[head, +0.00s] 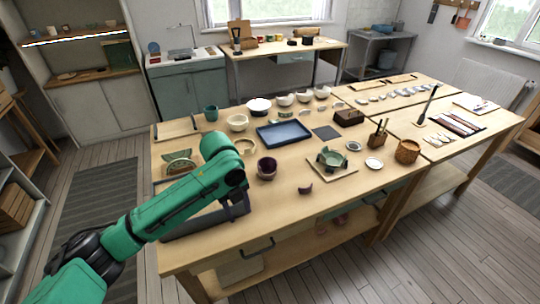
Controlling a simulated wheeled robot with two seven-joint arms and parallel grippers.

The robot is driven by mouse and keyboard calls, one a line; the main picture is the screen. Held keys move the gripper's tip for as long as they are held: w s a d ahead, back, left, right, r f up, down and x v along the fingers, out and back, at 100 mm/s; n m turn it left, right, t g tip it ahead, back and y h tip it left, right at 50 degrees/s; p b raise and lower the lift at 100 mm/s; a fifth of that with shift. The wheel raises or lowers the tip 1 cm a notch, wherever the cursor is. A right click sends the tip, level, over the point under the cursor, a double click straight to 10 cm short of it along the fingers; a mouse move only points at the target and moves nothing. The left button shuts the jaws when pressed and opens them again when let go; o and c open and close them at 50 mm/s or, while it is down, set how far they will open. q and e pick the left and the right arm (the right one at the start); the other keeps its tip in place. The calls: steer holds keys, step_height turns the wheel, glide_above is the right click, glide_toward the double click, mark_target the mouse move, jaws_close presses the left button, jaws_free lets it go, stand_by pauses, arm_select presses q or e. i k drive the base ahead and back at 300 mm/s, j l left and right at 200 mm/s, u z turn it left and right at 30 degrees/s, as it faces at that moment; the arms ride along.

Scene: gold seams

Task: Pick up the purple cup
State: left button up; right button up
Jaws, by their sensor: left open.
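The dark purple cup (266,169) stands upright on the near wooden table (290,225), left of the table's middle. Its rim looks uneven. My left gripper (238,208) is in front of the cup and to its left, over the near part of the table. It is open and apart from the cup, with nothing seen in it. My green left arm comes in from the lower left and hides part of a dark tray (190,228) under it. My right gripper does not show.
A small dark purple shard (305,189) lies right of the cup. A blue tray (283,133) lies behind it, and a green broken bowl (332,157) sits on a board to the right. Several bowls line the back. The table's front edge strip is clear.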

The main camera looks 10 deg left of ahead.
mark_target(268, 165)
steer(key=i, duration=1.05)
